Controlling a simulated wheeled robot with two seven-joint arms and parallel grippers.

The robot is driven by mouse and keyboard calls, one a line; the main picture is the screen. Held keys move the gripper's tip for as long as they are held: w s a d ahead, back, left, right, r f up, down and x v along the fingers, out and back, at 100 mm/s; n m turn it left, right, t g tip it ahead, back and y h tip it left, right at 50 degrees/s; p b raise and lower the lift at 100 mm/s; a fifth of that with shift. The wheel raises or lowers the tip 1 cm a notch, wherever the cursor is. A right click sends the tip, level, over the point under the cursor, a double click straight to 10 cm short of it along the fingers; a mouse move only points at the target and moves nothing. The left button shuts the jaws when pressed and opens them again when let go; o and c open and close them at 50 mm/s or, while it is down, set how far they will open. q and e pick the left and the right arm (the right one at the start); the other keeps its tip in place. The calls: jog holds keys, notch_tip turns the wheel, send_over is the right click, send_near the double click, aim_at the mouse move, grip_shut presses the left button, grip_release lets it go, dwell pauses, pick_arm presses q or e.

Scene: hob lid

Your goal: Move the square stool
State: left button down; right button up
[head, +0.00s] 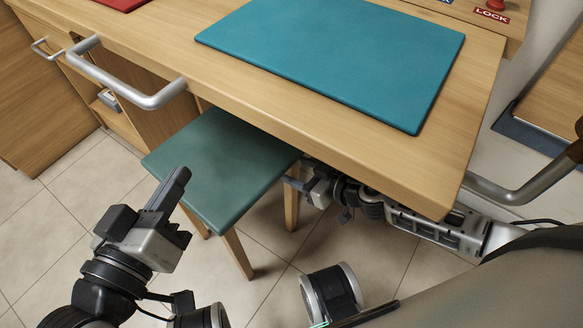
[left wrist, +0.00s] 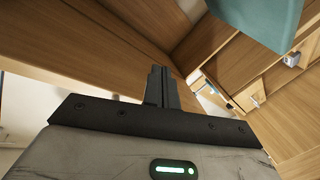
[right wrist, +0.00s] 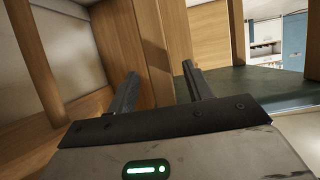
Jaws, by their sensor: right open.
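The square stool has a green seat (head: 215,165) and wooden legs, and stands partly under the table's front edge in the head view. My left gripper (head: 181,175) is in front of the seat, its fingers together and empty; they also show closed in the left wrist view (left wrist: 160,75). A teal piece, probably the seat, shows at that view's top right (left wrist: 258,20). My right gripper (head: 298,182) is under the table at the stool's right leg. In the right wrist view its fingers (right wrist: 160,82) are apart, with a wooden leg (right wrist: 163,40) between or just beyond them; contact is unclear.
The wooden table (head: 465,110) bears a blue-green mat (head: 340,55) and overhangs the stool and my right arm. A metal handle bar (head: 130,92) juts out at the left. Tiled floor (head: 60,220) is free in front of the stool.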

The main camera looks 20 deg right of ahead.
aim_at(295, 170)
jog(key=shift+x, duration=1.7)
grip_shut()
